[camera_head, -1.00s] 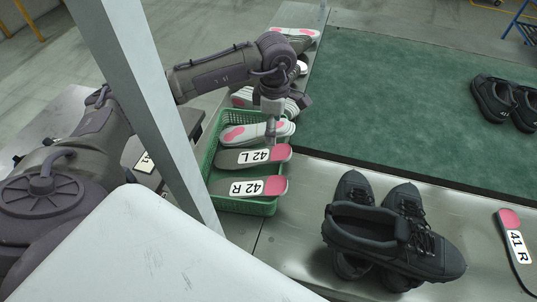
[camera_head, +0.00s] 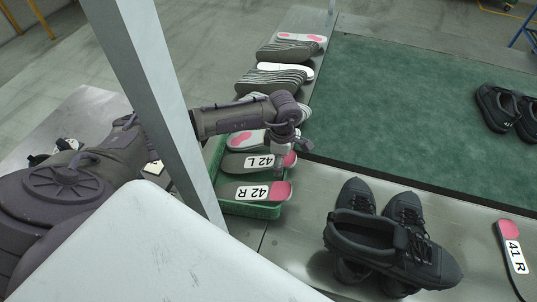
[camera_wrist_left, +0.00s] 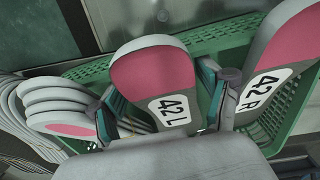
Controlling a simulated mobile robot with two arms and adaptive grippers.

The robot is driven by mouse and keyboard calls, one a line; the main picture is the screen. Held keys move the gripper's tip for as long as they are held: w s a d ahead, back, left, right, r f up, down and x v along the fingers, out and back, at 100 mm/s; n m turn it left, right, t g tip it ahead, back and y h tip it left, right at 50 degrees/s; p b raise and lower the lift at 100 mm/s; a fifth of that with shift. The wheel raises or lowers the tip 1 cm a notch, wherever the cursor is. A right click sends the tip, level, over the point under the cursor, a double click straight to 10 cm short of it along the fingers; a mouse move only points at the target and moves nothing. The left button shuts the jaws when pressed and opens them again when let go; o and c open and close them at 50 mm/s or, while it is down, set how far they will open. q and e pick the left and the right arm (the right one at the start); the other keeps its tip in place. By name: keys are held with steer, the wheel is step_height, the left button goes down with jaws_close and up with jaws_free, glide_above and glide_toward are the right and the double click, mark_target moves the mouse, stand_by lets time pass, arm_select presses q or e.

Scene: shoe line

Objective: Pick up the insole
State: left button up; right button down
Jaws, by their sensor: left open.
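The insole marked 42 L (camera_head: 240,161) lies across the green basket (camera_head: 253,209), grey with a pink heel. In the left wrist view the 42 L insole (camera_wrist_left: 152,80) shows its pink heel between the two fingers of my left gripper (camera_wrist_left: 165,95). The fingers are open, one on each side of it; I cannot tell if either touches. In the head view my left gripper (camera_head: 280,168) is over the heel end and partly hides it. The insole marked 42 R (camera_head: 240,191) lies beside it, also in the wrist view (camera_wrist_left: 285,75). My right gripper is not in view.
More insoles (camera_head: 245,140) lie in the basket, and stacked insoles (camera_head: 282,52) stand behind it. Black shoes (camera_head: 375,240) sit on the metal table to the right, with a 41 R insole (camera_head: 513,250) beyond. A grey post (camera_head: 150,90) crosses in front of my left arm.

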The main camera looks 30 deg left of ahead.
arm_select(q)
steer(key=c, duration=0.8)
